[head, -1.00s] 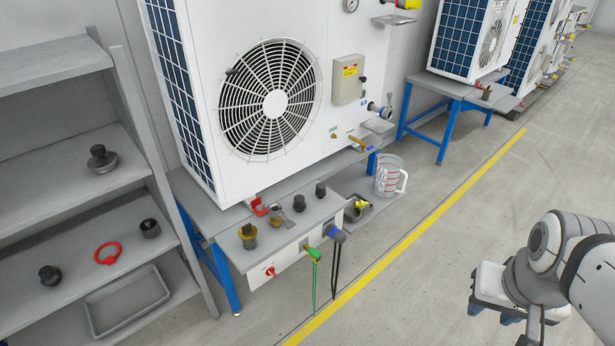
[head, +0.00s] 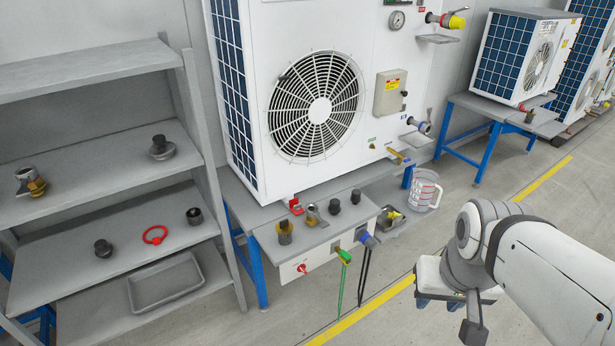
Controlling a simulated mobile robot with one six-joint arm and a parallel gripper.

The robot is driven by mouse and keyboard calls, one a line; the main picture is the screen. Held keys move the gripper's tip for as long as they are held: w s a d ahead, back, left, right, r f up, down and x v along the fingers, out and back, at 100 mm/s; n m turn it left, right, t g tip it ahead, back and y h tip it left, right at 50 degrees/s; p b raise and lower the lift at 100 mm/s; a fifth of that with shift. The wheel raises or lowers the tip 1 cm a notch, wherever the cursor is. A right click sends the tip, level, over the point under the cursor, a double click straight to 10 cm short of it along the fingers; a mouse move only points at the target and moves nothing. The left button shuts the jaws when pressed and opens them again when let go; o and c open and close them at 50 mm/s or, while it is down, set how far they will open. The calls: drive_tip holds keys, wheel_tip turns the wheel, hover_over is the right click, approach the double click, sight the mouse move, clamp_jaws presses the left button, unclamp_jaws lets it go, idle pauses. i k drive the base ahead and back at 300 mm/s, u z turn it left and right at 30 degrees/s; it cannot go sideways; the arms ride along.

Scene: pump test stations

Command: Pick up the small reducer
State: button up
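Several small dark fittings are in view, and I cannot tell for sure which one is the small reducer. A flanged dark fitting (head: 161,148) stands on the middle shelf. A dark hollow fitting (head: 194,216) and a dark knobbed fitting (head: 103,248) stand on the shelf below. Two dark fittings, one (head: 334,207) left of the other (head: 355,196), stand on the bench beside a metal fitting (head: 312,215) and a brass-coloured one (head: 285,232). My gripper (head: 440,300) hangs over the floor at the right, well away from them. Its fingers are mostly hidden by the wrist.
A red ring (head: 155,235) lies on the shelf, with a grey tray (head: 166,284) below. A brass and metal fitting (head: 30,182) is at the left. A measuring jug (head: 425,190) stands right of the bench. The floor (head: 520,170) beyond the yellow line is clear.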

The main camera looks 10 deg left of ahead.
sight(311, 222)
drive_tip(key=u, duration=0.2)
drive_tip(key=i, duration=1)
drive_tip(key=u, duration=0.05)
